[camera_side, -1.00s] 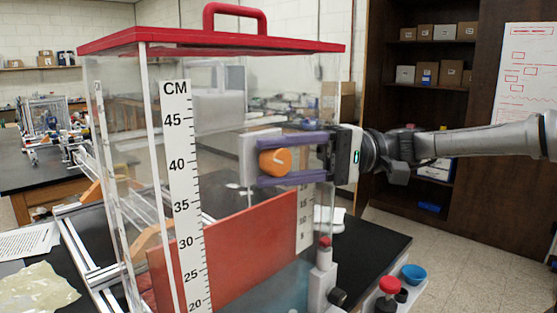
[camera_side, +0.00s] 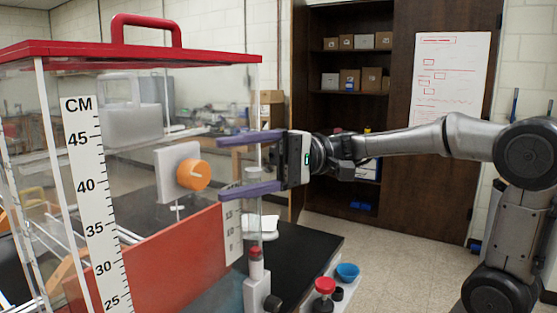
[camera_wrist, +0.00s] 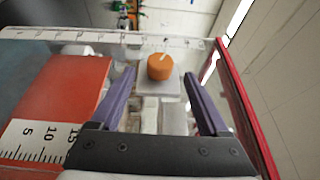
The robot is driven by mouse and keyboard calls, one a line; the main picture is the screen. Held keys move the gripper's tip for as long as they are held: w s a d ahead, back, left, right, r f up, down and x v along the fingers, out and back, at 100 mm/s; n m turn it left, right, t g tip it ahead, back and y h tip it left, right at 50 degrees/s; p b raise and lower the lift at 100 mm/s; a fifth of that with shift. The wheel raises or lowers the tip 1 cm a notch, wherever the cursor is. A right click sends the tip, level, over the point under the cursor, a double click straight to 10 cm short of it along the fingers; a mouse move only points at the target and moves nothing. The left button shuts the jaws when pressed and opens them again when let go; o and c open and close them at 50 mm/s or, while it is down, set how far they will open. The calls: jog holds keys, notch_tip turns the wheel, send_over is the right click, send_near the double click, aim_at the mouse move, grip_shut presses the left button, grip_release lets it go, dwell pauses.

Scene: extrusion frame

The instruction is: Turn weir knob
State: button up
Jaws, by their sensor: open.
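The orange weir knob (camera_side: 193,175), round with a pale line on its face, sits on a light grey square plate (camera_side: 170,160) at the clear tank. In the wrist view the knob (camera_wrist: 160,67) shows between and just beyond my fingertips, with its pale line near the top. My gripper (camera_side: 220,170) has two purple fingers, wide apart and empty. In the side view its tips lie just right of the knob, one above and one below its level. I see no finger touching the knob.
The clear tank has a red lid (camera_side: 150,52) with a handle, a CM scale (camera_side: 90,185) and a red sloping panel (camera_side: 160,255) inside.

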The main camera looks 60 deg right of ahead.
jog(key=v, duration=0.8)
dwell(0.4)
